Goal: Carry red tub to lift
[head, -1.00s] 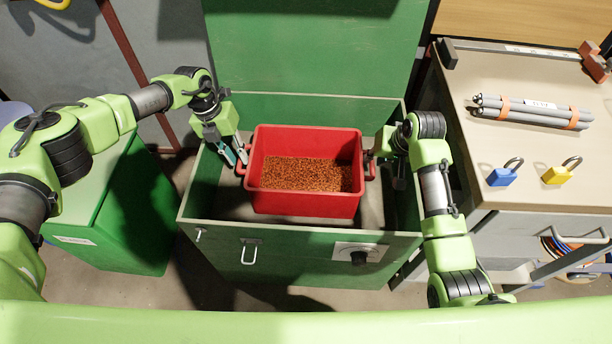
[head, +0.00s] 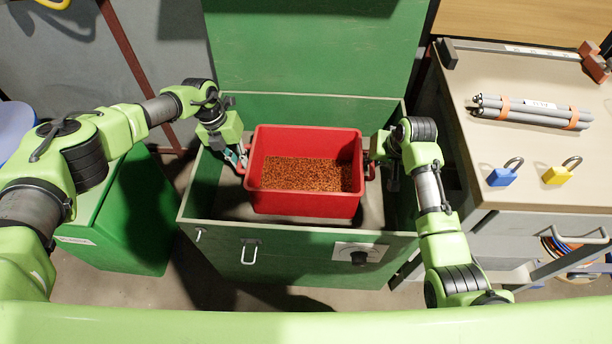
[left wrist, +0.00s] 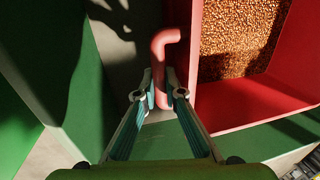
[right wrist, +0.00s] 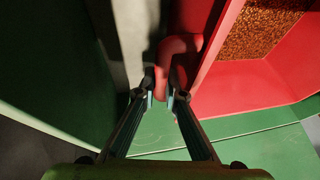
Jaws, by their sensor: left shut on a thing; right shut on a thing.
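The red tub (head: 303,202) sits inside an open green chest (head: 300,243), with copper-coloured granules (head: 300,174) in it. My left gripper (head: 241,162) is at the tub's left handle. In the left wrist view its fingers (left wrist: 162,97) are closed around the red handle (left wrist: 160,62). My right gripper (head: 370,165) is at the tub's right handle. In the right wrist view its fingers (right wrist: 161,92) are closed on that handle (right wrist: 176,48). The tub looks level; I cannot tell whether its base touches the chest floor.
The chest's raised lid (head: 310,50) stands behind the tub. A bench (head: 460,150) at right holds grey tubes (head: 530,110), a blue padlock (head: 501,177) and a yellow padlock (head: 555,175). A green box (head: 140,225) stands at the left. Chest walls surround the tub closely.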

